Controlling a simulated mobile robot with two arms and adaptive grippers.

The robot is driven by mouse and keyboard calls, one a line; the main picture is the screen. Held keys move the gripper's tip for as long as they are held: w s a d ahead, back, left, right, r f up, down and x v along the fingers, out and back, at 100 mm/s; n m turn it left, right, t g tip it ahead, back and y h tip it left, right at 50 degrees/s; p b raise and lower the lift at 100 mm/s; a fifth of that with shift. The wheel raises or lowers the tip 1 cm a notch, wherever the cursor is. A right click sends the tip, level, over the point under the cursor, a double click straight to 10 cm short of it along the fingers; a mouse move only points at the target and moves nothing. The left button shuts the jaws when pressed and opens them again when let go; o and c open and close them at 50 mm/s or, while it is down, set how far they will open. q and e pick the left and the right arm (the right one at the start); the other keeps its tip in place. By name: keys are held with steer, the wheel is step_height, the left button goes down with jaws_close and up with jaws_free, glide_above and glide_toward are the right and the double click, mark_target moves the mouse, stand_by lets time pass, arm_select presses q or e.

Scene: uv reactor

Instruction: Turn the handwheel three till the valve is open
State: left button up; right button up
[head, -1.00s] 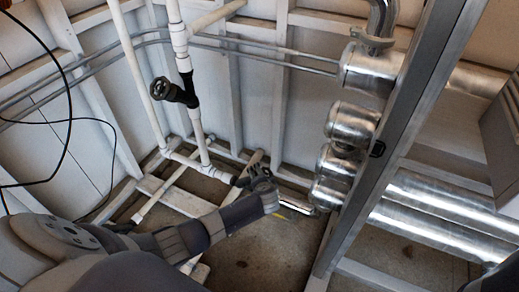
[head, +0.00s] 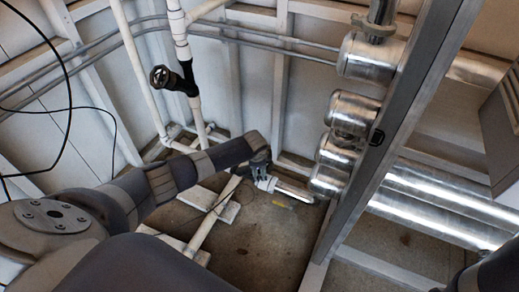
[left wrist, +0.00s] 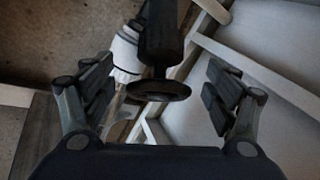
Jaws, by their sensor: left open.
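In the left wrist view a dark round handwheel (left wrist: 158,90) faces the camera, on a black valve body (left wrist: 162,35) beside a white pipe (left wrist: 125,52). My left gripper (left wrist: 160,95) is open, with one finger pair on each side of the wheel and clear gaps to it. In the head view my left arm reaches to the low pipes, where the gripper (head: 262,178) is small and partly hidden. Another black handwheel (head: 160,77) sits higher on a white upright pipe. I cannot read numbers on the wheels. My right gripper is not in view.
Shiny metal cylinders (head: 353,113) and a grey metal post (head: 400,115) stand right of the gripper. White pipes and wall beams (head: 279,80) lie behind it. Black cables (head: 68,110) hang at the left. Bare floor (head: 265,240) shows below.

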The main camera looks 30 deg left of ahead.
arm_select(q)
steer(key=m+g+b, duration=0.1)
steer(key=b, duration=0.2)
steer(key=w+m+g+h+b, duration=0.1)
steer(key=m+g+b, duration=0.1)
steer(key=b, duration=0.2)
steer(key=shift+a+f+b, duration=0.1)
steer(key=shift+a+b, duration=0.1)
steer(key=shift+b, duration=0.1)
steer(key=r+p, duration=0.1)
steer(key=r, duration=0.2)
steer(key=s+r+p, duration=0.1)
steer(key=r+p, duration=0.1)
steer(key=r, duration=0.1)
steer(key=r+p, duration=0.1)
steer(key=r, duration=0.2)
steer(key=shift+s+d+p, duration=0.2)
steer(key=shift+p, duration=0.2)
steer(key=shift+s+r, duration=0.15)
steer(key=shift+r, duration=0.6)
